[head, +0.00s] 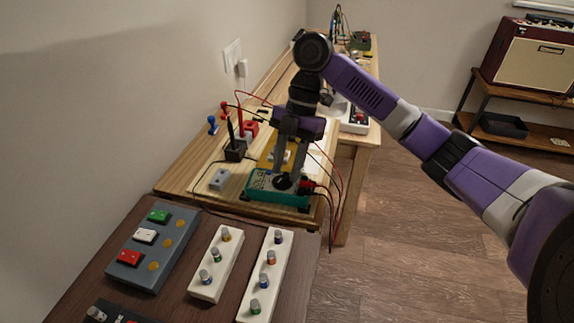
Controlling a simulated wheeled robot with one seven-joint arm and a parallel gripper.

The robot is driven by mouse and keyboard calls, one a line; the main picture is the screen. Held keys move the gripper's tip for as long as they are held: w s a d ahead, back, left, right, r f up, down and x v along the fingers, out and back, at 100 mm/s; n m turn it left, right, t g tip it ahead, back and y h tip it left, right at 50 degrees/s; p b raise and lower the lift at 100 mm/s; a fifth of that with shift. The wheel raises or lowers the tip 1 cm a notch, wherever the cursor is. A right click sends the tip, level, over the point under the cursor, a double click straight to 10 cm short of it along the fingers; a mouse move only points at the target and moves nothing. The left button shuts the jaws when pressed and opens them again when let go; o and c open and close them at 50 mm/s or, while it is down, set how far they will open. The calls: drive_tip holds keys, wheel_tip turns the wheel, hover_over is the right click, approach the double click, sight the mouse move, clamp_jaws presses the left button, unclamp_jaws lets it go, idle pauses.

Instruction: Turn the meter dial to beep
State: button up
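The meter (262,193) is a teal box lying flat on the wooden bench, near its front end. Its black round dial (283,183) is on the top face, right of the meter's middle. My gripper (287,172) points down over the meter, with its two grey fingers apart and their tips at or just above the dial. I cannot tell whether the fingers touch the dial. Red and black leads plug into the meter's right end (308,187). The dial's pointer and markings are too small to read.
A grey block (219,179) and a black holder (236,150) stand left of the meter. Loose red and black cables arch around my gripper. A dark table (190,303) in front carries panels with switches and knobs. The floor at right is clear.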

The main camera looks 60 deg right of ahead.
drive_tip(key=v, duration=0.7)
drive_tip(key=shift+r, duration=0.35)
drive_tip(key=shift+s+d, duration=0.1)
